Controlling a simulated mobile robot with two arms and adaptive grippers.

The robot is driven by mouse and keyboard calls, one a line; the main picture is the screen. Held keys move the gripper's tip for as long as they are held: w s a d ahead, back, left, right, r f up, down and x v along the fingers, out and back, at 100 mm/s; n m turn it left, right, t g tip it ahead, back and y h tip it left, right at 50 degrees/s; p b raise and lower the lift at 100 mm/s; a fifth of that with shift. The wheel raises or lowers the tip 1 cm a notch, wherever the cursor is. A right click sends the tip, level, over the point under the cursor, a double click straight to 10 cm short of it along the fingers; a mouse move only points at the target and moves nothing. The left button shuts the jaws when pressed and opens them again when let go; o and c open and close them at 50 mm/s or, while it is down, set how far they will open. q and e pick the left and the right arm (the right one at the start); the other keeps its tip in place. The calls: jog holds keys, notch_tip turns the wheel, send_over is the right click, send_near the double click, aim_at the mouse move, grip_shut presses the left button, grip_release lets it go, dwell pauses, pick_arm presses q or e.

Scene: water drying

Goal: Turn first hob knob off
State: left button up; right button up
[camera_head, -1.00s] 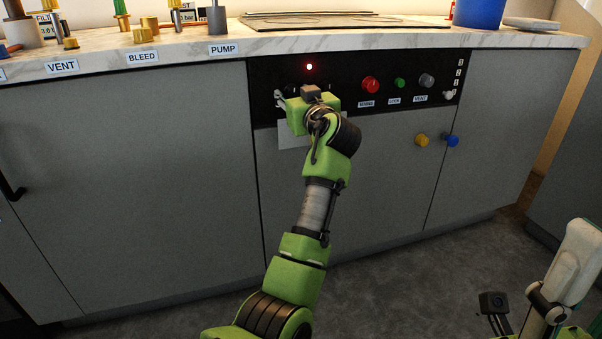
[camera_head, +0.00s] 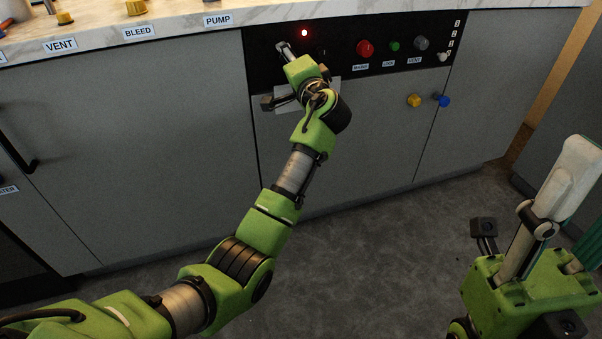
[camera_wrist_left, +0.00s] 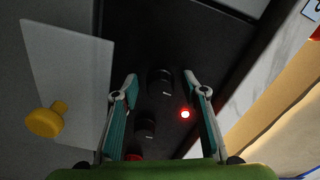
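Two black knobs show on the dark panel in the left wrist view: one farther up (camera_wrist_left: 160,82), one lower (camera_wrist_left: 145,125). Both lie between the spread fingers of my left gripper (camera_wrist_left: 160,76). The upper knob is level with the fingertips; I cannot tell whether they touch it. In the head view my left gripper (camera_head: 284,48) is at the left part of the black panel (camera_head: 345,40) and hides most of that area. A red light (camera_head: 304,33) glows there; it also shows in the left wrist view (camera_wrist_left: 185,114). My right gripper (camera_head: 555,200) is at the lower right, away from the counter.
Right of the light are a red knob (camera_head: 365,48), a green button (camera_head: 395,46) and a grey knob (camera_head: 421,43). A yellow knob (camera_head: 414,100) and a blue knob (camera_head: 443,101) sit lower. The marble counter edge (camera_head: 290,12) overhangs above. The floor in front is clear.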

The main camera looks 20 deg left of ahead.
pick_arm(q)
jog(key=m+p, duration=0.1)
jog(key=m, duration=0.1)
jog(key=m+p, duration=0.1)
jog(key=m, duration=0.1)
jog(key=m+p, duration=0.1)
jog(key=shift+r+m, duration=0.25)
jog(key=shift+m, duration=0.15)
jog(key=m+p, duration=0.1)
jog(key=m, duration=0.4)
jog(key=shift+f, duration=0.1)
jog(key=m, duration=0.2)
jog(key=shift+m+p, duration=0.3)
jog(key=shift+m, duration=1.1)
jog(key=m+b, duration=0.1)
jog(key=m, duration=0.3)
jog(key=shift+f+b, duration=0.15)
jog(key=shift+b, duration=0.25)
jog(key=p+v, duration=0.4)
jog(key=v, duration=1)
jog(key=s+f+n+g+h+p, duration=0.3)
jog(key=f+p, duration=0.5)
jog(key=f, duration=1.7)
jog(key=shift+s+a+f+g+h, duration=0.25)
jog(key=shift+g+h, duration=0.55)
jog(key=shift+h, duration=0.5)
